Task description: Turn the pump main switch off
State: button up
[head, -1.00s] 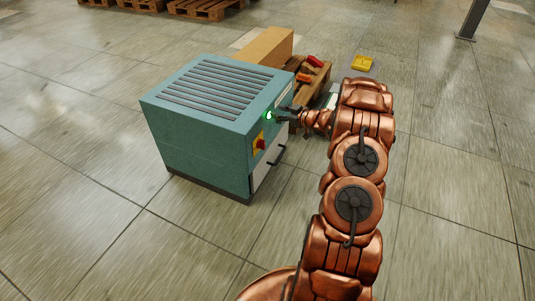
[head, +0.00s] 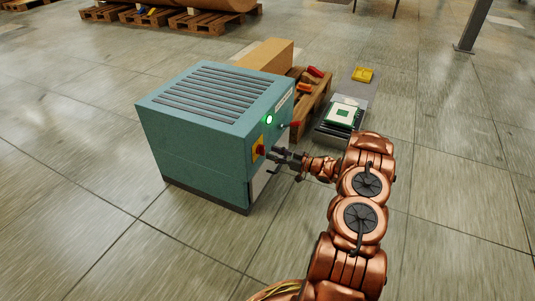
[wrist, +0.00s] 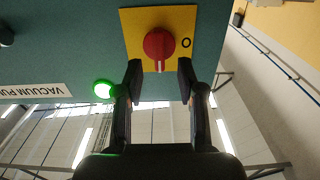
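The pump is a teal cabinet (head: 205,130) with a slatted top. Its switch is a round red knob (wrist: 158,43) on a yellow plate (wrist: 135,22). A pale mark on the knob points down in the wrist view, and an "O" is printed on the plate to its right. In the head view the knob (head: 261,150) is on the cabinet's right-hand face. My gripper (wrist: 159,68) is open and empty. Its two fingertips are just short of the knob, one to each side of it in the wrist view. I cannot tell whether they touch the plate.
A lit green lamp (wrist: 103,89) and a "VACUUM PU…" label (wrist: 35,91) are on the same face. A red-handled part (head: 291,125) sticks out near the lamp. A wooden crate (head: 315,98), a cardboard box (head: 264,56) and a green board (head: 343,115) stand behind. The floor in front is clear.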

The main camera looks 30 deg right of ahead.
aim_at(261, 150)
jog(key=shift+b+x, duration=0.3)
jog(key=shift+x, duration=1.3)
grip_shut()
